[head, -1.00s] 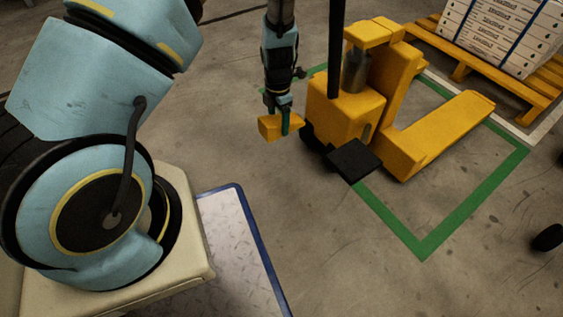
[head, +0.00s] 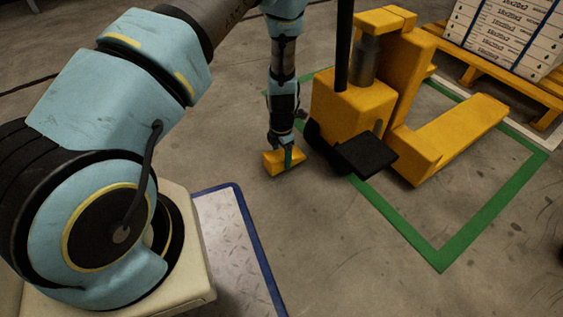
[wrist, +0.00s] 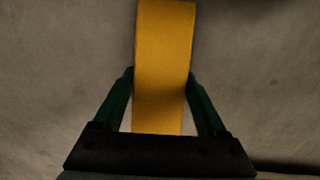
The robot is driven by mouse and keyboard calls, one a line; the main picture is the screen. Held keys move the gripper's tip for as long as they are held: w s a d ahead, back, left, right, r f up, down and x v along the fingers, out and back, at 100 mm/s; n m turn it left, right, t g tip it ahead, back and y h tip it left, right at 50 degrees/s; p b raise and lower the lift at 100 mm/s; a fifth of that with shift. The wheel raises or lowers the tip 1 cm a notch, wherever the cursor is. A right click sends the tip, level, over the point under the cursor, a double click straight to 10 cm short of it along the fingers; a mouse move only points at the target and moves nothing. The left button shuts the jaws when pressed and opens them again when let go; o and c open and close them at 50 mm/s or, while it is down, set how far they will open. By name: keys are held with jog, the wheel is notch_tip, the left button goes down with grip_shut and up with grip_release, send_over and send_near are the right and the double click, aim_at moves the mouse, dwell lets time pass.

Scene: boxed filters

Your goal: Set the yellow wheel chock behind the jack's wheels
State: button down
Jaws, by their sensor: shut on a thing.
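The yellow wheel chock (head: 273,165) is held in my gripper (head: 288,158), low over or on the concrete floor; I cannot tell whether it touches. In the wrist view the chock (wrist: 164,60) stands between the two green fingers of my gripper (wrist: 162,85), which are shut on its sides. The yellow pallet jack (head: 345,105) stands just right of the chock inside the green floor outline. Its dark wheel (head: 318,140) shows at the jack's left lower side, a short gap from the chock. A black plate (head: 366,153) partly hides the jack's lower front.
A blue-edged metal plate (head: 225,235) lies on the floor near my base. The green outline (head: 440,262) is flat. Floor left of the chock is clear.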

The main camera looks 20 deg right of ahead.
aim_at(281, 155)
jog(key=shift+f, duration=0.5)
jog(key=shift+f, duration=0.15)
grip_release()
notch_tip(281, 155, up, 12)
jog(key=p, duration=0.6)
jog(key=shift+r+p, duration=0.2)
jog(key=shift+p, duration=0.2)
jog(key=w+a+r+m, duration=0.4)
jog(key=a+r+m, duration=0.3)
jog(key=r, duration=0.5)
jog(key=s+a+r+m, duration=0.4)
jog(key=a+r+m, duration=0.3)
jog(key=a+r, duration=0.2)
jog(key=s+a+r+m+t, duration=0.1)
jog(key=s+a+r+m, duration=0.3)
jog(key=a, duration=1)
notch_tip(281, 155, up, 6)
jog(key=m, duration=0.3)
jog(key=shift+f+t, duration=0.15)
jog(key=shift+t, duration=0.15)
